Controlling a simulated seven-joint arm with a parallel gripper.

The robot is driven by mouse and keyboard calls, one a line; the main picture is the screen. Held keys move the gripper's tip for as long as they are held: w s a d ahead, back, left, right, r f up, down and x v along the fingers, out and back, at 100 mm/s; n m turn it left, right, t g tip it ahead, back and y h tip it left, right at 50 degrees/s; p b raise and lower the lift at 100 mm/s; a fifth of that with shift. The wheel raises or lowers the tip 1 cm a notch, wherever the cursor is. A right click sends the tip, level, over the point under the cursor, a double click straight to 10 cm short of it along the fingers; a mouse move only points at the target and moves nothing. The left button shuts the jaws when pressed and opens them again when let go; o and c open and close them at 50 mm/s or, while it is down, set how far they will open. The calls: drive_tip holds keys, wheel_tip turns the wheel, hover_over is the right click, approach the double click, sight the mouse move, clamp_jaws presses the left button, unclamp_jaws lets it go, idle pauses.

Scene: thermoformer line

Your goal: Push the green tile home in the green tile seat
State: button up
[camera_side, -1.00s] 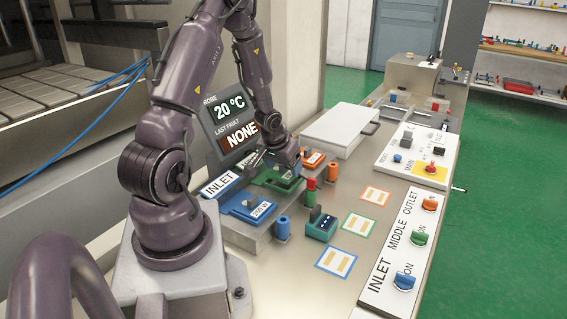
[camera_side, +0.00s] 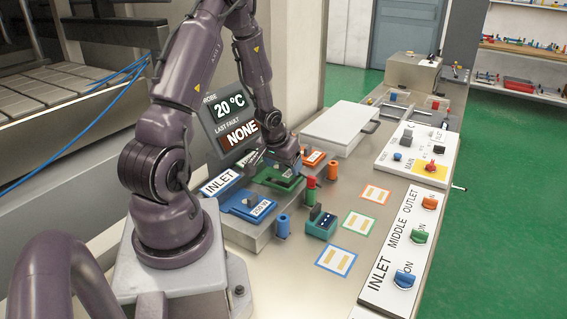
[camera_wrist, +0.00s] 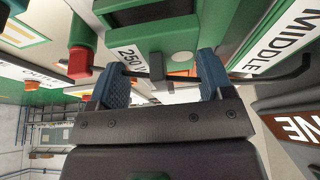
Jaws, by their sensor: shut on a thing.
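The green tile (camera_side: 282,181) lies at the green tile seat in the middle of the row, between the blue and orange tiles. In the wrist view the green tile (camera_wrist: 183,38) shows with its white "250" label and a grey grip. The seat is mostly covered, and I cannot tell whether the tile is fully down.
The blue tile (camera_side: 247,205) sits nearer, the orange tile (camera_side: 313,158) farther back. Red and green posts (camera_side: 310,188), a blue post (camera_side: 283,228) and a teal block (camera_side: 321,225) stand in front. A switch panel (camera_side: 403,255) lies right.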

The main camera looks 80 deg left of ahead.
drive_tip(key=shift+f, duration=1)
drive_tip(key=o, duration=1)
drive_tip(key=shift+r, duration=0.1)
drive_tip(key=v, duration=1.2)
drive_tip(key=shift+s+d+r, duration=0.1)
drive_tip(key=shift+r, duration=0.25)
